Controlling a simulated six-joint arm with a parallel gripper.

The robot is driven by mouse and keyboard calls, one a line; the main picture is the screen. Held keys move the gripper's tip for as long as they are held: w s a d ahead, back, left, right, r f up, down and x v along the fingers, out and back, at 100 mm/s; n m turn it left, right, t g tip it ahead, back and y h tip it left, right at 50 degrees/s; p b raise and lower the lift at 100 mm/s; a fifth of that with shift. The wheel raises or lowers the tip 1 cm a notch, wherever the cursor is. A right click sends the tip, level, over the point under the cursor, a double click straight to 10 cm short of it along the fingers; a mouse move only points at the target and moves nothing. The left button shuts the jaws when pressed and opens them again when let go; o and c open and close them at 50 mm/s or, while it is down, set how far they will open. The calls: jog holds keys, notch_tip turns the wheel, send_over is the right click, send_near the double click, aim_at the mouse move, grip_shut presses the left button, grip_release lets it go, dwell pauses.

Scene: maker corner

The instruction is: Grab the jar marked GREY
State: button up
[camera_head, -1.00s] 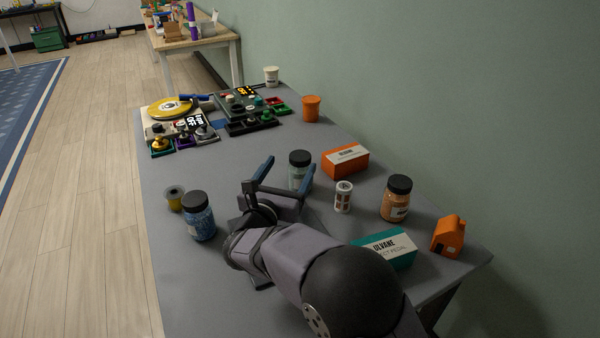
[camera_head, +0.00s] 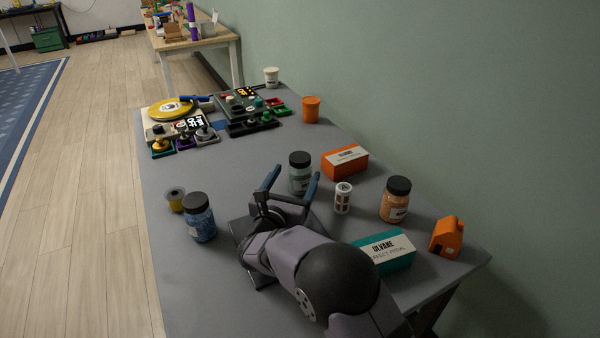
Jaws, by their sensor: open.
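A black-lidded jar with grey-green contents (camera_head: 299,181) stands upright mid-table. Its label is too small to read. Two other black-lidded jars stand upright: one with blue contents (camera_head: 200,222) at left and one with peach-orange contents (camera_head: 396,207) at right. No GREY marking is legible on any of them. My gripper (camera_head: 294,176) is open and empty, its two blue-grey fingers pointing away toward the grey-green jar. In the picture the jar shows between the fingertips; I cannot tell whether they reach beside it.
A yellow spool (camera_head: 175,199) is at left. Electronic gear (camera_head: 180,125) fills the far end.

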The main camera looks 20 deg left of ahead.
jog(key=shift+w+d, duration=0.15)
jog(key=shift+w, duration=1.75)
jog(key=c, duration=1.4)
jog(key=shift+r, duration=0.1)
